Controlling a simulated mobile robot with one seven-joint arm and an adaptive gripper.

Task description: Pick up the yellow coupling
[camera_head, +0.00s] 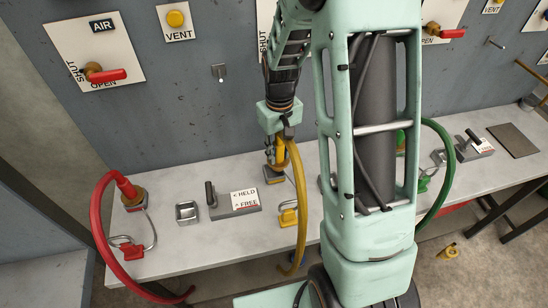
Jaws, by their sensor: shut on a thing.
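My gripper (277,150) is above the bench in the middle of the view, pointing down. It is shut on the yellow coupling at the upper end of the yellow hose (301,200). The coupling is mostly hidden by the fingers and the hose. A small grey and tan base (272,177) is just below the fingertips; I cannot tell whether the coupling touches it. The hose bends over and hangs past the bench's front edge. A yellow piece with a wire loop (288,217) lies on the bench beside the hose.
The red hose coupling (128,190) stands on the bench at left. A lever block (236,201) labelled HELD and FREE and an open square socket (187,212) are left of my gripper. The green hose (447,165) is right. A yellow object (448,251) lies on the floor.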

